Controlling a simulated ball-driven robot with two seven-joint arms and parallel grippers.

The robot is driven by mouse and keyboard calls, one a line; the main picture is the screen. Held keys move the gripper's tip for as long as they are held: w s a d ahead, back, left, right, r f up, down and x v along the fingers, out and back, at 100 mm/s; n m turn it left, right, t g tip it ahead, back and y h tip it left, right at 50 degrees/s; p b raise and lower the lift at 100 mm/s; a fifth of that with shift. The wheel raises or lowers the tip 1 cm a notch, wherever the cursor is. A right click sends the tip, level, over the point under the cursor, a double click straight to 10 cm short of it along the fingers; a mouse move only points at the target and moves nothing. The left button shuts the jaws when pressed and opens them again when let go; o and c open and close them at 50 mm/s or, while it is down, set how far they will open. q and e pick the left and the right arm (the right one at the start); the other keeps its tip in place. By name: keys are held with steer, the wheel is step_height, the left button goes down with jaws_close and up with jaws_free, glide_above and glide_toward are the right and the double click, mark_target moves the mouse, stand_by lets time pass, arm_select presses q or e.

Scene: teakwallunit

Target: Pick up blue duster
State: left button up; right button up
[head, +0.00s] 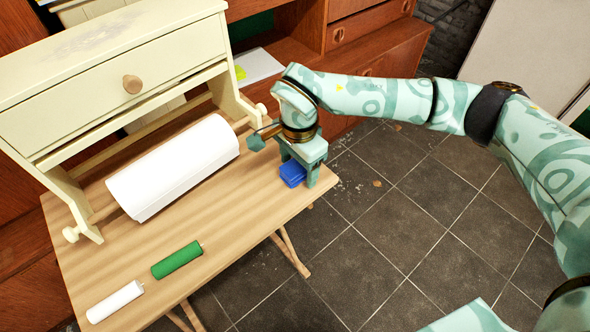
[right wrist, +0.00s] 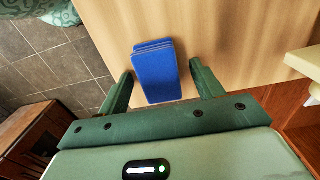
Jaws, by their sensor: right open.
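The blue duster (head: 292,174) lies on the right part of the wooden table, close to its right edge. My right gripper (head: 303,176) is over it, pointing down, and covers part of it in the head view. In the right wrist view the blue duster (right wrist: 157,72) lies between the two green fingers of my right gripper (right wrist: 160,84), which are open. A gap shows on each side of the duster. My left gripper is not in view.
The wooden table (head: 225,205) carries a cream stand with a drawer (head: 100,100) and a white paper roll (head: 175,165). A green cylinder (head: 177,260) and a white cylinder (head: 115,302) lie at the front left. Tiled floor (head: 400,210) is open to the right.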

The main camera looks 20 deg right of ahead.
steer(key=shift+r, duration=0.2)
steer(key=shift+c, duration=0.6)
steer(key=c, duration=0.9)
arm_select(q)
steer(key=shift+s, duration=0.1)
arm_select(e)
steer(key=shift+c, duration=0.2)
